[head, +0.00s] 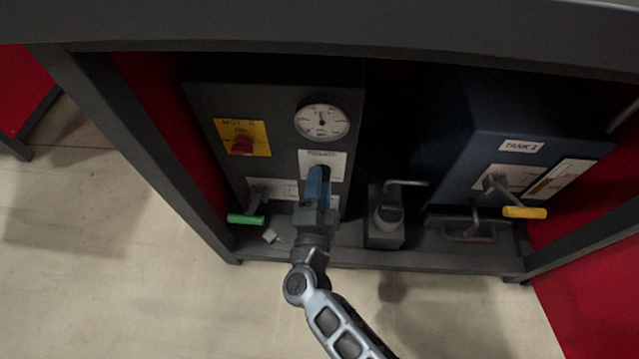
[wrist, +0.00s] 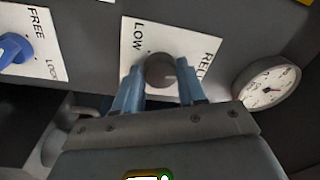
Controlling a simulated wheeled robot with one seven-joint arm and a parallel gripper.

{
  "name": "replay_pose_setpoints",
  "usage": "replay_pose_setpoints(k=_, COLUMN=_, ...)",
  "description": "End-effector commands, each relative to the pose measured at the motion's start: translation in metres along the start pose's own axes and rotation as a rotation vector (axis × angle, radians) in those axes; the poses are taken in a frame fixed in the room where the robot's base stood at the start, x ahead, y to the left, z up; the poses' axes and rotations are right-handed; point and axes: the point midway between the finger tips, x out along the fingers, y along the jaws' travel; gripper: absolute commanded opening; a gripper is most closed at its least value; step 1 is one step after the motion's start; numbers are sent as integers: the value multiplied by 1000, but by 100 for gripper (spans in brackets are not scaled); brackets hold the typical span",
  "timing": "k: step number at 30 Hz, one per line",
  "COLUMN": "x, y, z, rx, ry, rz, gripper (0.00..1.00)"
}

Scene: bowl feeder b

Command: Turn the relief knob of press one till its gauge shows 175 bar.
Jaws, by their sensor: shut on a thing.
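The relief knob (wrist: 160,70) is a dark round knob on a white plate marked LOW and, partly cut off, REL. My gripper (wrist: 161,76) is shut on it, with one blue finger on each side. In the head view my gripper (head: 318,180) reaches up to the dark panel (head: 275,100) and hides the knob. The round white gauge (head: 322,121) sits above the knob's plate (head: 335,162). Its needle points roughly upward in the head view; the numbers are too small to read. The gauge (wrist: 268,84) also shows slanted in the wrist view.
A yellow plate with a red switch (head: 242,145) is left of the gauge. A green-handled lever (head: 246,219) is below it. A grey pump-like part (head: 387,218) stands to the right, then the blue tank (head: 480,130) and a yellow-handled lever (head: 524,212). Dark frame posts (head: 140,150) flank the bay.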

Motion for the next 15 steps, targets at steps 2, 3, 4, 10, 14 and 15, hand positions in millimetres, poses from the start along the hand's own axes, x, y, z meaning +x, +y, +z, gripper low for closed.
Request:
replay_pose_setpoints(k=2, x=0, y=1, z=0, rx=22, ry=2, rz=2, gripper=10)
replay_pose_setpoints(k=3, x=0, y=1, z=0, rx=31, ry=2, rz=2, gripper=10)
replay_pose_setpoints(k=4, x=0, y=1, z=0, rx=37, ry=3, rz=3, gripper=10)
replay_pose_setpoints(k=10, x=0, y=0, z=0, rx=55, ry=4, rz=4, gripper=10)
replay_pose_setpoints(k=14, x=0, y=0, z=0, rx=56, ry=4, rz=4, gripper=10)
replay_pose_setpoints(k=15, x=0, y=1, z=0, rx=56, ry=4, rz=4, gripper=10)
